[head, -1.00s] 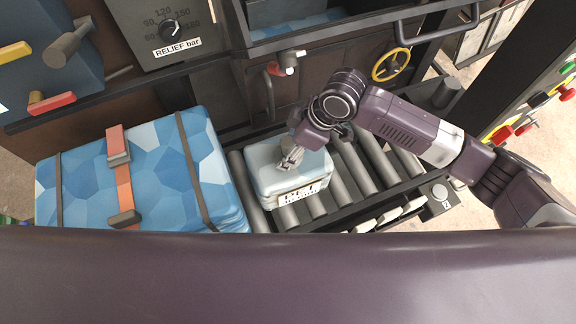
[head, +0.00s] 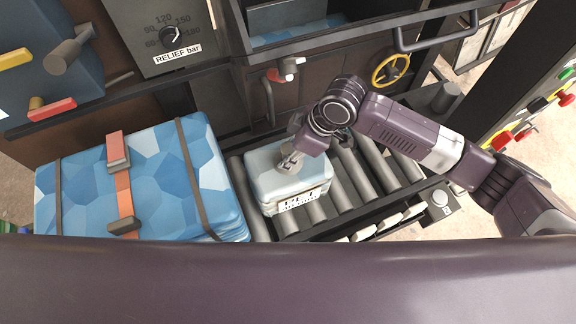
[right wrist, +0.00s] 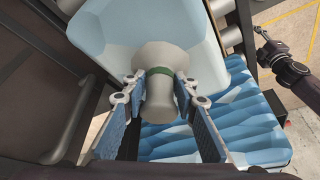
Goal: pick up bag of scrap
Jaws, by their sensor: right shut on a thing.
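The bag of scrap (head: 270,185) is a pale blue-white, block-shaped bag with a printed label on its near side. It sits on the roller conveyor in the head view. In the right wrist view its pale body (right wrist: 110,30) narrows to a grey neck with a green band. My right gripper (head: 290,163) comes down on the bag's top from the right. Its two fingers (right wrist: 160,95) are shut on the neck, one on each side. A dark arm part, likely my left arm, shows at the right of the right wrist view; its jaws are unclear.
A large blue patterned bale (head: 75,195) with straps stands left of the conveyor. Bare rollers (head: 365,170) lie right of the bag. Behind are a dark machine wall, a red-handled valve (head: 284,72) and a yellow handwheel (head: 390,69). A button panel stands at the far right.

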